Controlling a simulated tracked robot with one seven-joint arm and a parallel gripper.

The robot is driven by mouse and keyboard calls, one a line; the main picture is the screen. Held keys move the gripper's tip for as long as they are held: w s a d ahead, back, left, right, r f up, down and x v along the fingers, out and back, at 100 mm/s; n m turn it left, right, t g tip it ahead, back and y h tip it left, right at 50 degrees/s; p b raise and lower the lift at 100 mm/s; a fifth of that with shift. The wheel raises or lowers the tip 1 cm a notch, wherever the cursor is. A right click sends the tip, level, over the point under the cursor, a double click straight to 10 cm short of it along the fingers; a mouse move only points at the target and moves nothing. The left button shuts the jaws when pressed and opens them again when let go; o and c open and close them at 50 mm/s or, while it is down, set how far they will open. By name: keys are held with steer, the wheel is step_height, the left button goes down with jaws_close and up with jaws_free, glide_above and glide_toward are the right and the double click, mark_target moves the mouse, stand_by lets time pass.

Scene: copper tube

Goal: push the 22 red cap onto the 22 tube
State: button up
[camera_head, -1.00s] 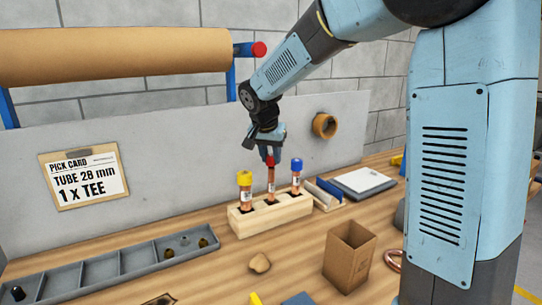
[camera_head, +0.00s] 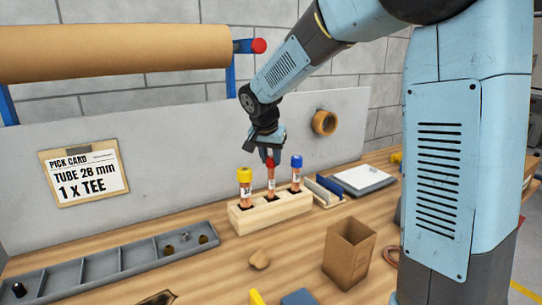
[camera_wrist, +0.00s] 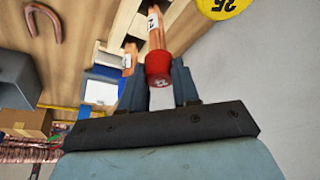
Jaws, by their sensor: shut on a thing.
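The red cap (camera_head: 270,162) is at the top of the middle copper tube (camera_head: 271,182), which stands upright in a wooden block (camera_head: 272,212). In the wrist view the red cap (camera_wrist: 158,69) sits between my fingertips, in line with the tube (camera_wrist: 156,32). How far the cap is over the tube end I cannot tell. My gripper (camera_head: 267,152) is shut on the cap from above; it also shows in the wrist view (camera_wrist: 158,82).
A yellow-capped tube (camera_head: 245,188) and a blue-capped tube (camera_head: 296,175) stand close on either side in the block. A cardboard box (camera_head: 349,252) and a grey compartment tray (camera_head: 115,265) are in front. A grey panel (camera_head: 200,130) stands behind.

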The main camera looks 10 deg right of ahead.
steer(key=shift+f, duration=0.95)
steer(key=o, duration=1.1)
steer(key=shift+c, duration=0.2)
steer(key=shift+r, duration=0.1)
steer(key=v, duration=1.3)
steer(key=shift+r, duration=0.25)
steer(key=shift+s, duration=0.1)
